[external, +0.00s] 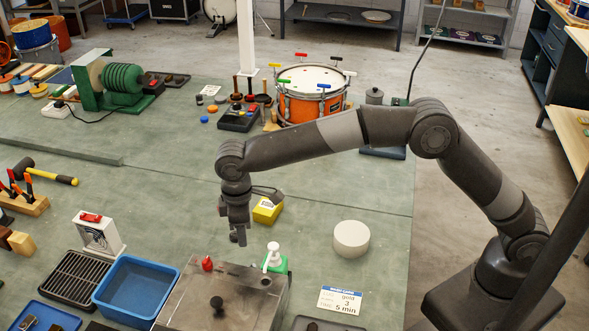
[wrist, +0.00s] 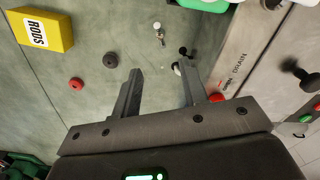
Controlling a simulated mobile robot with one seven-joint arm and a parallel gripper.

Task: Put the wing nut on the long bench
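A small silvery metal piece (wrist: 158,30) lies on the green worktop beyond my fingertips in the wrist view. It may be the wing nut, but it is too small to be sure. My gripper (wrist: 163,70) points down, with its two fingers apart and nothing seen between them. In the external view my gripper (external: 238,238) hangs above the green worktop, behind the grey metal box. The wing nut cannot be made out there. A wide green-topped bench (external: 330,205) fills the scene; I cannot tell whether it is the long bench.
A yellow RODS box (wrist: 45,30), a red disc (wrist: 76,84) and a black disc (wrist: 110,60) lie left in the wrist view. The grey metal box (external: 185,295), a green-and-white bottle (external: 275,260) and a white round block (external: 351,239) stand near my gripper. An orange drum (external: 300,108) stands farther back.

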